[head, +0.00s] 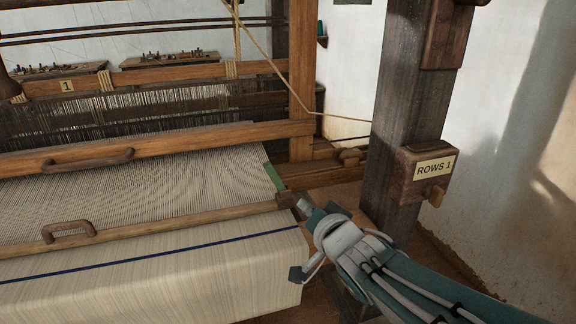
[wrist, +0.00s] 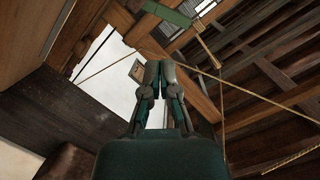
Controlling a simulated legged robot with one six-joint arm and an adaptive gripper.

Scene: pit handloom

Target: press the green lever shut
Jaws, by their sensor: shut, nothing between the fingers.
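The green lever (head: 273,177) is a flat green bar at the right end of the front cloth beam, beside the woven cloth. In the head view it slants up and away from a small brown block (head: 285,198) at the beam's end. In the wrist view the green lever (wrist: 168,13) shows at the top, beyond my fingertips. My gripper (head: 302,206) is just right of and slightly below the lever, close to the block. In the wrist view my gripper (wrist: 159,70) has its fingers together with nothing between them. I see a gap between fingers and lever; contact with the block is unclear.
The striped cloth (head: 150,265) hangs over the front beam (head: 150,228) at left. A wooden post (head: 405,100) with a "ROWS 1" box (head: 425,172) stands to the right. A rope (head: 275,65) runs down from the loom frame.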

